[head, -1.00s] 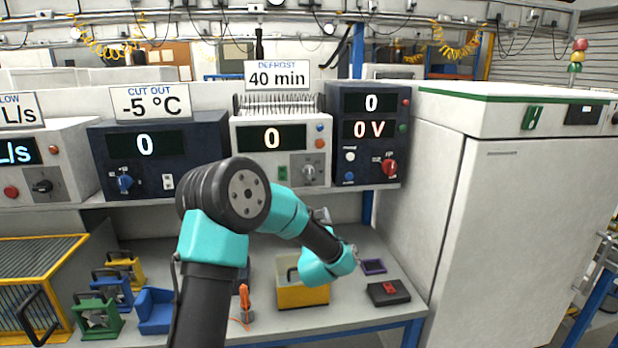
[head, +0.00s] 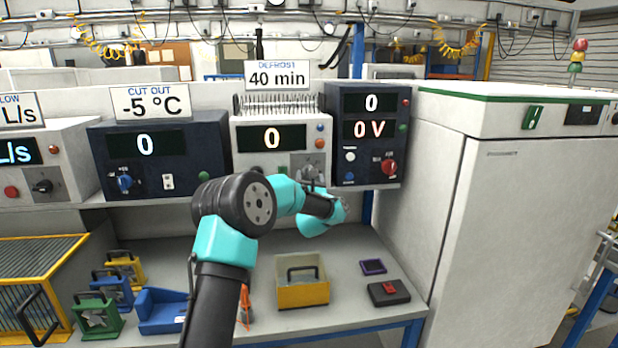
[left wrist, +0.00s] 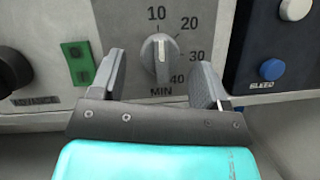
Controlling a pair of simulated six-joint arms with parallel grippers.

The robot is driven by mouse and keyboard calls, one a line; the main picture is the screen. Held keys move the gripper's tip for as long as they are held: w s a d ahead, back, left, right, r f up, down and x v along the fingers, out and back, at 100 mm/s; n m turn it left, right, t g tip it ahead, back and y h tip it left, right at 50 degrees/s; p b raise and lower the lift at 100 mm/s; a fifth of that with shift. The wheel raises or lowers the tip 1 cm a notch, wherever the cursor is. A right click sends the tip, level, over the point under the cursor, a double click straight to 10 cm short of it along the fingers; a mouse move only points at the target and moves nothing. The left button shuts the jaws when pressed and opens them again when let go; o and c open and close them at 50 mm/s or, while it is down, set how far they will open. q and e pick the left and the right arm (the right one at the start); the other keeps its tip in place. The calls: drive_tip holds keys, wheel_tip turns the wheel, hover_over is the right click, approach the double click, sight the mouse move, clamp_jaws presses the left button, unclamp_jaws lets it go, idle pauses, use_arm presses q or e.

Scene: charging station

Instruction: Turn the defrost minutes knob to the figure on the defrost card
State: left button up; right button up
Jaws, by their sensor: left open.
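The defrost card (head: 277,75) reads 40 min and stands on top of the white defrost unit (head: 236,160). That unit's display (head: 271,138) shows 0. The defrost minutes knob (left wrist: 158,57) is grey with a raised bar standing about upright, on a dial marked 10, 20, 30, 40 and MIN. My left gripper (left wrist: 160,68) is open, its two fingers on either side of the knob in the left wrist view; I cannot tell whether they touch it. In the head view my left arm and hand partly hide the knob. My right gripper is not in view.
A green switch (left wrist: 77,62) sits left of the dial. The dark unit with the blue bleed button (left wrist: 271,69) and red knob (head: 389,167) stands close on the right. The cut-out unit (head: 205,150) stands left. A yellow box (head: 303,295) sits on the bench below.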

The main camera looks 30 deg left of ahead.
use_arm(q)
drive_tip(key=shift+w+a+r, duration=0.25)
drive_tip(key=shift+w+a, duration=0.15)
drive_tip(key=shift+w, duration=0.15)
drive_tip(key=shift+c, duration=0.2)
drive_tip(key=c, duration=0.9)
